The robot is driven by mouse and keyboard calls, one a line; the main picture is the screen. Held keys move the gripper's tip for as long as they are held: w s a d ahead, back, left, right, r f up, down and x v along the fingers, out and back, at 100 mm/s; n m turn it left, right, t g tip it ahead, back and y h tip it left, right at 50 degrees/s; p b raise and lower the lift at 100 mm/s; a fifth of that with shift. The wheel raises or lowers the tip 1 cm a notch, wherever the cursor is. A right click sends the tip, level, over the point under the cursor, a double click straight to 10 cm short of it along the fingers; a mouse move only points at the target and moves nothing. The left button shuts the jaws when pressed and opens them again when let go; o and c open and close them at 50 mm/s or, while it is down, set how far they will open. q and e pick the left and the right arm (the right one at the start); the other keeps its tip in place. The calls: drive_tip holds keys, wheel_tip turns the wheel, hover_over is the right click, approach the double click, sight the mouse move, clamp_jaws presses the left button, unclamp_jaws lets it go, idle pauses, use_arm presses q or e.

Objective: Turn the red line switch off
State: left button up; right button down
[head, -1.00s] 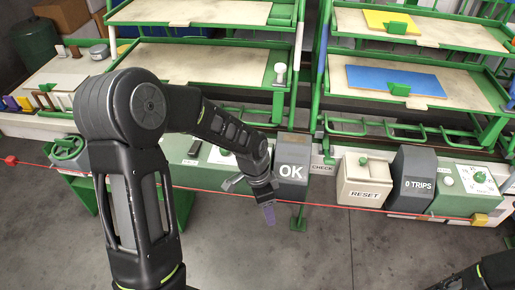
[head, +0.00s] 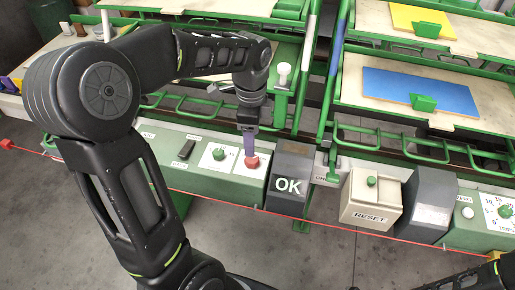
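A red switch knob (head: 252,162) stands on a pale plate of the green console, just left of the grey OK box. I take it to be the red line switch; its setting cannot be read. My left gripper (head: 250,153) points down from above, with its purple fingertips at the knob. The fingers cover the knob's upper part and look like a single strip, so I cannot tell whether they grip it or only touch it. Of my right arm only a dark part shows at the lower right edge; its gripper is out of view.
The grey OK box (head: 289,184) stands close to the right of the knob. A green knob (head: 219,154) and a black rocker (head: 186,150) sit to its left. The RESET box (head: 370,200) is farther right. A red cord (head: 330,226) runs along the front.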

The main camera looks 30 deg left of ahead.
sight(252, 161)
use_arm(q)
drive_tip(key=shift+s, duration=0.15)
drive_tip(key=shift+f, duration=3.95)
clamp_jaws()
